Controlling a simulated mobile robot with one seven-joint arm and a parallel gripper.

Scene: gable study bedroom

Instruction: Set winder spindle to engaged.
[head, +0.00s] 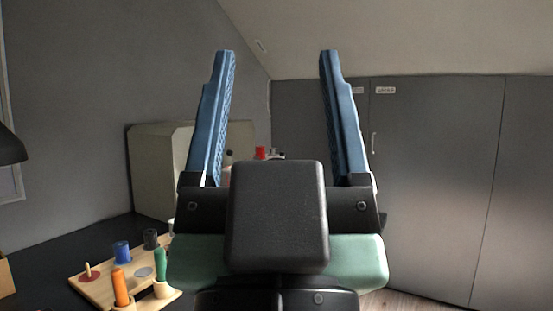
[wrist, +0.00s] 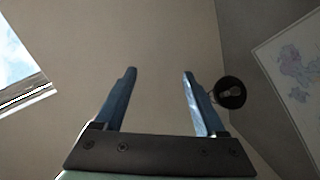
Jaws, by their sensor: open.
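My gripper (head: 277,52) is raised in the middle of the head view, with its two blue fingers wide apart and nothing between them. It also shows in the wrist view (wrist: 159,72), open and empty against a plain pale surface. I cannot make out a winder spindle for certain in either view. A red-topped item (head: 261,153) and small pale and dark parts show between the fingers, beyond my gripper. Their lower parts are hidden by my gripper.
A wooden board (head: 97,288) with coloured upright pieces lies on the dark desktop (head: 117,234) at lower left. A pale open-fronted box (head: 150,168) stands behind it. Grey cupboard doors (head: 440,170) fill the right. A round black fixture (wrist: 230,93) shows beside the right finger.

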